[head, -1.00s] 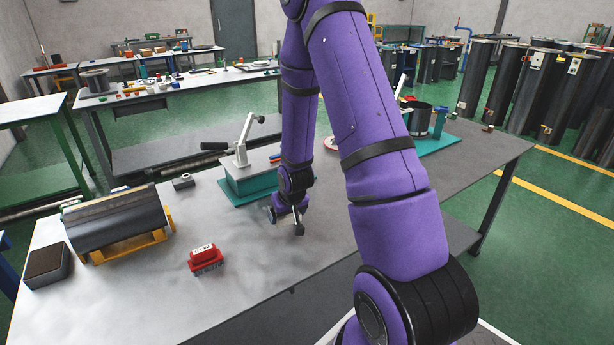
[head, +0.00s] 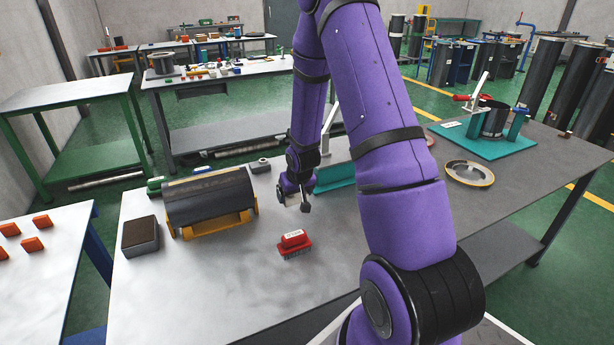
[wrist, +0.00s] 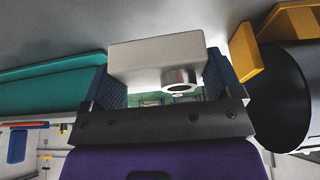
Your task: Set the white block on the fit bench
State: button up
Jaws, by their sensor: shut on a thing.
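The white block (wrist: 150,58) is a pale box with a round metal boss on one face. In the wrist view it sits between the two dark blue fingers of my gripper (wrist: 163,80), which is shut on it. In the head view my gripper (head: 294,202) points down over the grey-topped bench (head: 215,290), between the black cylinder and the teal fixture. Only a small pale part of the block shows there. I cannot tell its height above the top. Which bench is the fit bench is not marked in view.
A black cylinder (head: 208,198) rests in a yellow cradle (head: 215,228). A red brush (head: 294,243) and dark grey block (head: 140,236) lie near. My arm partly hides the teal fixture (head: 335,176). A ring (head: 469,173) lies right. A side table (head: 45,270) bears orange blocks.

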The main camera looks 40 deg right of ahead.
send_over(266, 189)
jog(key=s, duration=0.2)
jog(key=shift+w+a+f, duration=0.2)
jog(key=shift+w+f, duration=0.05)
jog(key=shift+f, duration=2.25)
jog(key=shift+f, duration=0.1)
jog(key=o, duration=1.4)
jog(key=shift+c, duration=0.2)
